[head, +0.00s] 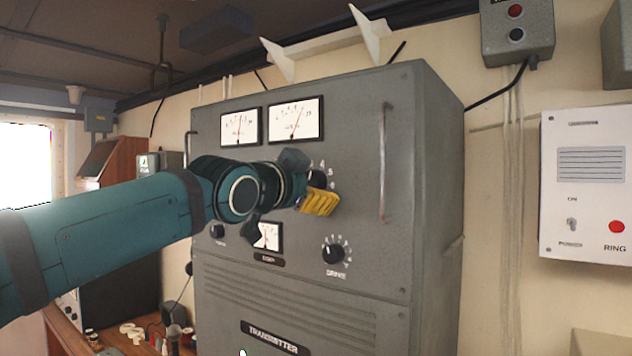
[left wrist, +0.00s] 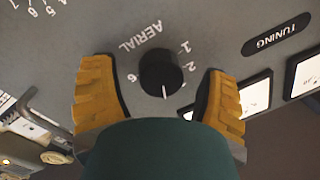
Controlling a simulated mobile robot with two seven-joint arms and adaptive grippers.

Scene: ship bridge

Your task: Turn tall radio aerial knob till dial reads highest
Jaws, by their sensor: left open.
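The tall grey radio cabinet (head: 330,262) stands against the wall. Its black AERIAL knob (left wrist: 160,72) shows in the left wrist view, with a white pointer line toward the bottom of the picture and digits around it. In the head view the knob (head: 318,178) is partly hidden by my arm. My left gripper (left wrist: 158,80) is open, its yellow fingers on either side of the knob with visible gaps. In the head view my left gripper (head: 316,192) is at the panel. Two dials, the left meter (head: 239,127) and right meter (head: 295,120), have needles leaning right of upright.
A DRIVE knob (head: 333,252) and a small meter (head: 268,237), partly covered by my gripper, sit below. A vertical handle (head: 384,165) stands out at the panel's right. A white ring box (head: 588,185) hangs on the right wall.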

